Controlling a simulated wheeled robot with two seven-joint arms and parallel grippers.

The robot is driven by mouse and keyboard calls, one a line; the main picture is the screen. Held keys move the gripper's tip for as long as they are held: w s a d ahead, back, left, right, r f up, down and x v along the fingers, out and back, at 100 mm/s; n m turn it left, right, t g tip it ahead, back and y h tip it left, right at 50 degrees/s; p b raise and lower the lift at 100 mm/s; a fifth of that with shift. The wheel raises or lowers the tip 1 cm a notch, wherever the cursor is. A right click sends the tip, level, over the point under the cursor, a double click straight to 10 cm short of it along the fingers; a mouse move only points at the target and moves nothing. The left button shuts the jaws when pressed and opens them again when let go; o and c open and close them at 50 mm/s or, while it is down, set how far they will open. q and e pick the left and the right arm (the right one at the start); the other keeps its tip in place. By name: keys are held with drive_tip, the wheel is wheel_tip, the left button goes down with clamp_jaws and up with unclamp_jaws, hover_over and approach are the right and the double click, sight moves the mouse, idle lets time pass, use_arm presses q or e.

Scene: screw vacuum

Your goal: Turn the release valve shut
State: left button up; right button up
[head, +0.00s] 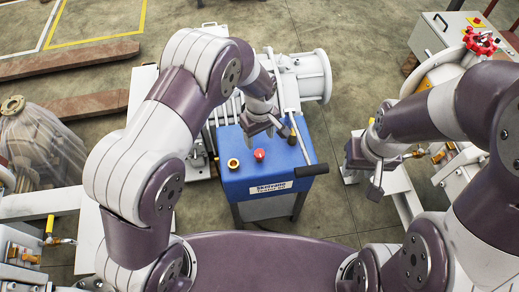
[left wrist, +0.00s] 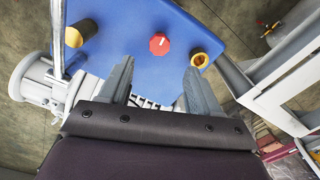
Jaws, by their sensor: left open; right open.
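A small red knob (head: 259,155), which looks like the release valve, stands on top of the blue pump unit (head: 240,180). It shows as a red octagonal cap in the left wrist view (left wrist: 159,44). A brass port (head: 233,163) sits beside it. My left gripper (head: 272,128) is above the far part of the blue top, apart from the knob. In the left wrist view its fingers (left wrist: 158,80) are spread and empty, with the knob beyond the gap between them. My right gripper (head: 393,172) is open and empty, off to the right of the unit.
A lever with a black grip (head: 298,172) runs along the unit's right side. White pipework and a large flanged cylinder (head: 314,76) stand behind it. A red handwheel (head: 480,40) is at the upper right.

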sight(259, 153)
use_arm(q)
wheel_tip(259, 153, down, 8)
drive_tip(key=shift+f, duration=0.15)
drive_tip(key=c, duration=1.1)
